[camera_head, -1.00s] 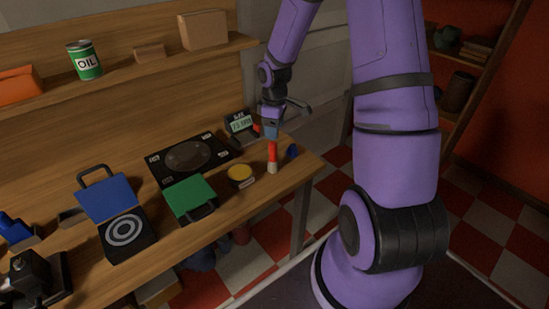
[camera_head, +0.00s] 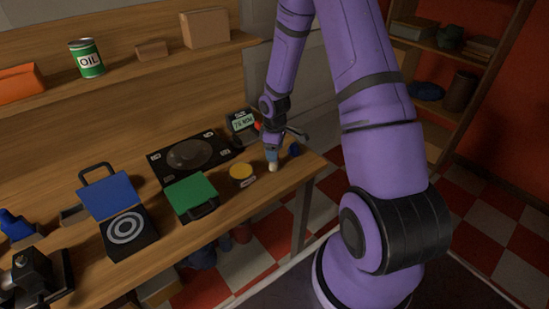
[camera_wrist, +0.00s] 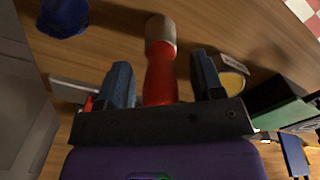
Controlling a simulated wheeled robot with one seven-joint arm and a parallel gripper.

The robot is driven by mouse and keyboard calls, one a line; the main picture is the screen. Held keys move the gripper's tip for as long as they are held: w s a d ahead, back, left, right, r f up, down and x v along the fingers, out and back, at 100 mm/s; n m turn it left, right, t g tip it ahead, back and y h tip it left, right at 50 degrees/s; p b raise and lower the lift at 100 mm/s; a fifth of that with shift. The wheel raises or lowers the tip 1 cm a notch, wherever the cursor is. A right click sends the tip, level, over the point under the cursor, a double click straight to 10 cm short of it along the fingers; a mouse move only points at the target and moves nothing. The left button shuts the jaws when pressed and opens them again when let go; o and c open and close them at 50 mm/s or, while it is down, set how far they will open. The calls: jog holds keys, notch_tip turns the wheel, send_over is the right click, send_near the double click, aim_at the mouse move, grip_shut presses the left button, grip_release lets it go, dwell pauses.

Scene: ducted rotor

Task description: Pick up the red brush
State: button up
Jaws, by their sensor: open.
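The red brush stands between the fingers of my gripper (camera_wrist: 164,82) in the wrist view. Its red handle (camera_wrist: 160,78) runs from the gripper body toward a pale tip (camera_wrist: 161,30). The fingers are on both sides of the handle with visible gaps, so the gripper is open around it. In the head view my gripper (camera_head: 273,154) is over the brush, and only the brush's pale lower end (camera_head: 273,167) shows below it. The rest of the brush is hidden there by the gripper.
A yellow-topped tin (camera_head: 241,171) and a green case (camera_head: 191,196) are left of the gripper. A blue object (camera_head: 294,150) is close on the right, near the table edge. A digital display unit (camera_head: 243,123) stands behind. A blue-lidded case (camera_head: 108,197) is farther left.

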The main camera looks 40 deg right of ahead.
jog(key=shift+f, duration=0.1)
jog(key=c, duration=1)
